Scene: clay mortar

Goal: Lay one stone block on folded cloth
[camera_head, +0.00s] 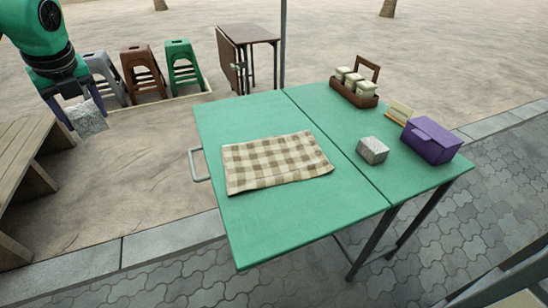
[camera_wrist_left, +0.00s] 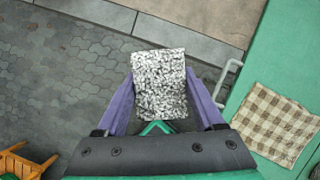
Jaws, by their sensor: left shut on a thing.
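My left gripper (camera_head: 78,108) is at the upper left of the head view, off the table's left side. Its purple fingers are shut on a grey speckled stone block (camera_head: 87,118). The held block fills the space between the fingers in the left wrist view (camera_wrist_left: 160,84). The folded cloth (camera_head: 275,162), brown and cream checked, lies flat on the left half of the green table; it also shows in the left wrist view (camera_wrist_left: 277,124). A second stone block (camera_head: 372,150) sits on the table's right half. My right gripper is in neither view.
The green table (camera_head: 250,232) has a metal handle (camera_head: 198,164) on its left edge. A purple box (camera_head: 431,140), a small card stand (camera_head: 400,112) and a brown caddy with jars (camera_head: 355,92) stand at the right. Stools and a wooden bench (camera_head: 22,165) are at the left.

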